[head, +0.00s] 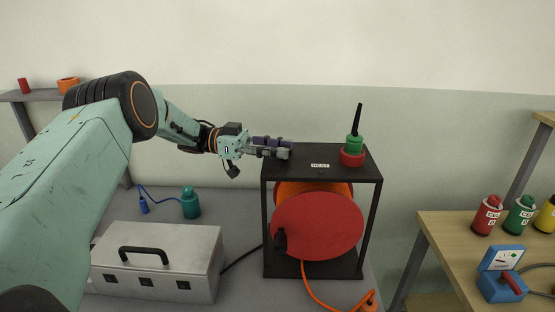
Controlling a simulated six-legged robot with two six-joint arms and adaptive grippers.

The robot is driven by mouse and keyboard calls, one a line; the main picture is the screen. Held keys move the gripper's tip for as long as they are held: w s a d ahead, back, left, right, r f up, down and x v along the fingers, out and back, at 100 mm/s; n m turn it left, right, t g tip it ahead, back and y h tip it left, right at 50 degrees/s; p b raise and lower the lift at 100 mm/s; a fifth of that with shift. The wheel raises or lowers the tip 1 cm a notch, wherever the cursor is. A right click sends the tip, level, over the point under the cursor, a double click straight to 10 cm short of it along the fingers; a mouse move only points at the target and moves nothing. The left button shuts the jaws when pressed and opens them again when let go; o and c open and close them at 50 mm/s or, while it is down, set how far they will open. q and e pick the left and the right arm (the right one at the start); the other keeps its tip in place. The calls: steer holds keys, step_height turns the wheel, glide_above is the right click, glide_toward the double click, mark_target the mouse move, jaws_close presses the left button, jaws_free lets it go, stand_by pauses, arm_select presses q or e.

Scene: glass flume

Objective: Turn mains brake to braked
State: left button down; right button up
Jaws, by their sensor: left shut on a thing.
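A black open-framed stand (335,173) holds a cable reel with a red disc (318,225) and an orange drum. A small white label sits on the stand's top; its print is too small to read surely. My left gripper (282,150) reaches in from the left, low over the top's left rear part. Its dark fingers are shut on a small part there, which I take to be the mains brake; the fingers hide most of it, so its setting cannot be told. A red and green fitting with a black upright rod (354,142) stands at the top's right rear. My right gripper is out of view.
A grey metal case (158,255) with a black handle and a teal bottle-shaped thing (190,203) with a blue cord are at the left. An orange cable (325,300) trails in front. A wooden table (445,235) at the right bears coloured canisters and a blue meter box (502,285).

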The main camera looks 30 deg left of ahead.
arm_select(q)
steer(key=shift+w+r+m+g+b, duration=0.1)
steer(key=shift+m+g+b, duration=0.3)
steer(key=shift+b, duration=0.05)
steer(key=shift+r, duration=0.1)
steer(key=c, duration=1)
jaws_free()
steer(key=shift+a, duration=0.25)
steer(key=a, duration=0.3)
steer(key=s+a, duration=0.1)
steer(key=a, duration=0.2)
steer(key=shift+s+a, duration=0.15)
steer(key=shift+a, duration=0.2)
steer(key=shift+a, duration=0.15)
